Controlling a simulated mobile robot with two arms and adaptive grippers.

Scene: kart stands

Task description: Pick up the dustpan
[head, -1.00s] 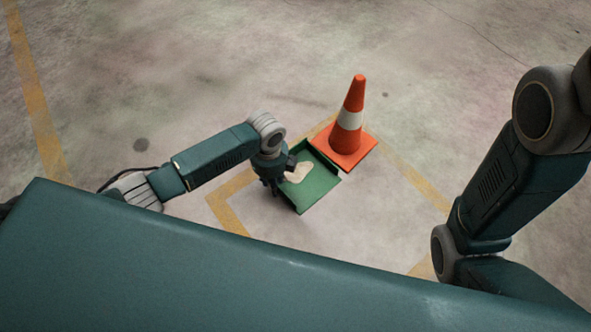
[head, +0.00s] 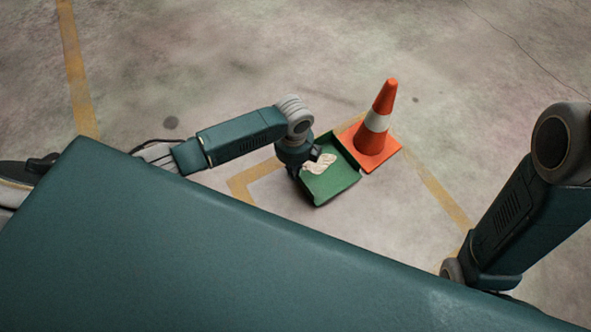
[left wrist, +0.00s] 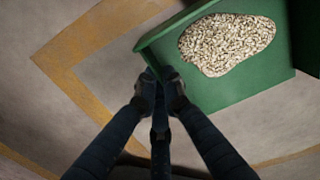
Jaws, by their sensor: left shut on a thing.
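The green dustpan (head: 332,182) is next to the traffic cone in the head view, with a pale heap of granules (head: 320,164) in it. In the left wrist view the dustpan (left wrist: 250,92) fills the upper right, and the granules (left wrist: 228,42) lie on its pan. My left gripper (head: 297,172) is at the dustpan's left side. In the left wrist view its fingers (left wrist: 160,88) are shut on the dustpan's near left edge. From these views I cannot tell whether the dustpan touches the floor. My right gripper is out of view.
An orange and white traffic cone (head: 377,122) on a square orange base stands just right of the dustpan, very close to it. Yellow lines (head: 240,184) mark the concrete floor. The floor beyond and to the left is clear.

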